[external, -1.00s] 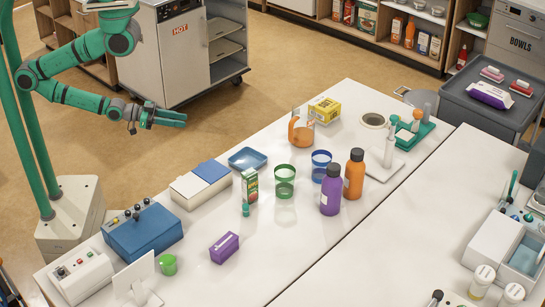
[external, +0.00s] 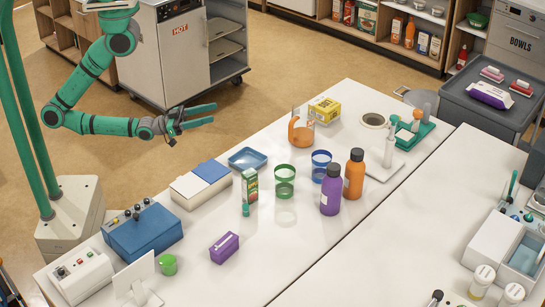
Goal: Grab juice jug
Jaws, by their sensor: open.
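My gripper (external: 209,114) is to the left of the jug, above the floor beyond the table's left edge. Its two fingers are spread and point right towards the jug. It is open, empty and well apart from the jug.
A yellow box (external: 324,110) stands close behind the jug. A blue tray (external: 248,158), a green cup (external: 285,182), a blue cup (external: 321,166), and purple (external: 331,194) and orange (external: 354,178) bottles stand nearer. A metal cart (external: 180,60) is behind my gripper.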

